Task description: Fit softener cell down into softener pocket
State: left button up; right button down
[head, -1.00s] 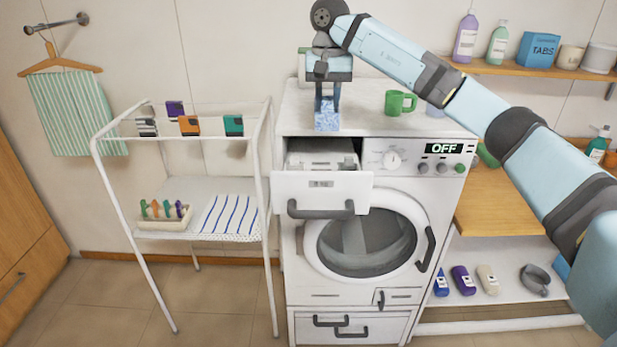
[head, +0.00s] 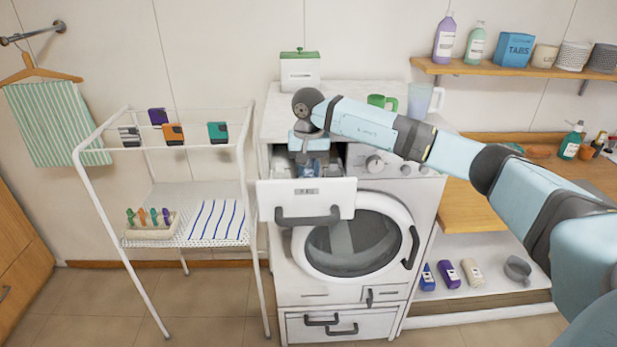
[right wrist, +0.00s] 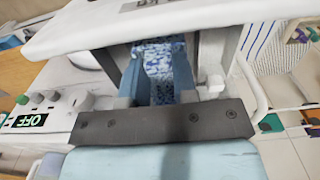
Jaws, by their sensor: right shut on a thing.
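My right gripper (head: 311,163) is shut on the softener cell, a blue and white speckled block. In the right wrist view the softener cell (right wrist: 158,65) sits between the two fingers. My right gripper points down into the open detergent drawer (head: 306,197) of the washing machine. The cell's lower end is inside or just over the drawer, behind its white front panel. The softener pocket is hidden by the gripper and panel, so I cannot tell whether the cell is seated. My left gripper is not in view.
The white washing machine (head: 292,260) has its knob panel right of the drawer. A white box with a green lid (head: 300,72), a green mug (head: 382,102) and a clear jug (head: 420,100) stand on top. A drying rack (head: 88,170) stands at left, shelves at right.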

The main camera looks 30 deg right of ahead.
notch_tip(320, 180, down, 4)
jog(key=shift+r+p, duration=0.15)
jog(key=shift+p, duration=0.3)
jog(key=shift+f, duration=0.25)
jog(key=c, duration=0.9)
grip_release()
